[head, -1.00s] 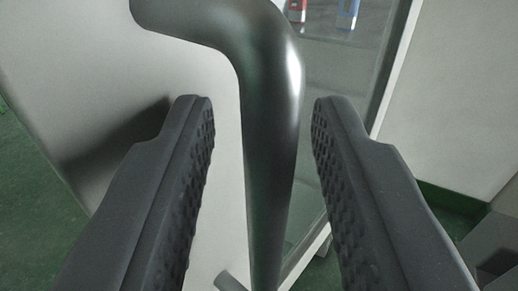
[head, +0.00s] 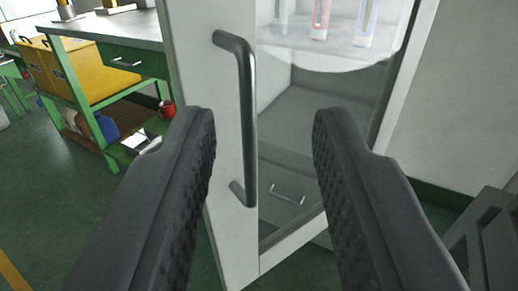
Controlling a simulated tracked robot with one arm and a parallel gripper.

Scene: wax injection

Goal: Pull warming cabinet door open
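The warming cabinet door (head: 232,240) has a pale frame around a glass pane and stands upright ahead of me. Its dark metal bar handle (head: 249,120) runs vertically along the left side of the frame. My gripper (head: 264,115) is open and empty, with one ridged dark finger on each side of the picture. The handle shows between the fingers but looks farther off, beyond the fingertips. Through the glass I see a pale shelf (head: 290,50) with a red-marked tube (head: 320,18) and a blue-marked tube (head: 366,20). Whether the door is ajar I cannot tell.
A red container (head: 166,109) is near the bench. A grey object (head: 490,240) is at lower right. Green floor (head: 60,190) is clear at the left.

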